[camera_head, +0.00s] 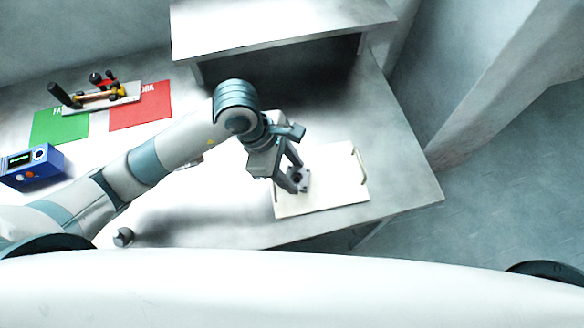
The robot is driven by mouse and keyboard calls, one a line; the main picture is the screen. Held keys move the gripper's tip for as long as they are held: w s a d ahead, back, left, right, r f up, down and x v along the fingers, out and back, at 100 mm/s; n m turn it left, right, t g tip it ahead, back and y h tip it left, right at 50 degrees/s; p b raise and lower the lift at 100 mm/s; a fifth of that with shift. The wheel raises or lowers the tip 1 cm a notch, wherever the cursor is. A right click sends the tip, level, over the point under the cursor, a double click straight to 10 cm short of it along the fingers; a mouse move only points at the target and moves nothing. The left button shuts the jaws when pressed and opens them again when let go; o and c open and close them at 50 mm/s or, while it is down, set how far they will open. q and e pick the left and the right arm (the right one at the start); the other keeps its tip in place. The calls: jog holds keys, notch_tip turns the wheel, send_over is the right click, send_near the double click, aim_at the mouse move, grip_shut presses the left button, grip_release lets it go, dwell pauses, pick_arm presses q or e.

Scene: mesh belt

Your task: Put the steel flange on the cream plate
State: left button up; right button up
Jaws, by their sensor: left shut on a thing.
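The cream plate (335,193) lies flat on the table at the right, with a handle at its right edge. My left gripper (293,181) reaches in over the plate's left part. It is shut on the steel flange (304,178), a small grey piece with a dark hole. The fingers hide part of the flange. I cannot tell whether the flange touches the plate or is held just above it. My right gripper is not in view.
A raised white shelf (280,25) stands behind the plate. A green mat (60,127), a red mat (140,115) with tools on a tray, and a blue device (32,166) are at the left. A small grey knob-like part (123,237) sits near the front edge.

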pick_arm(q)
jog(key=o, duration=0.9)
jog(key=shift+f, duration=0.1)
jog(key=o, duration=0.4)
jog(key=shift+r, duration=0.2)
jog(key=shift+w+a+r+b, duration=0.1)
jog(key=shift+a+r+b, duration=0.2)
jog(key=shift+r, duration=0.2)
jog(key=b+v, duration=0.3)
jog(key=v, duration=0.7)
jog(key=shift+r, duration=0.4)
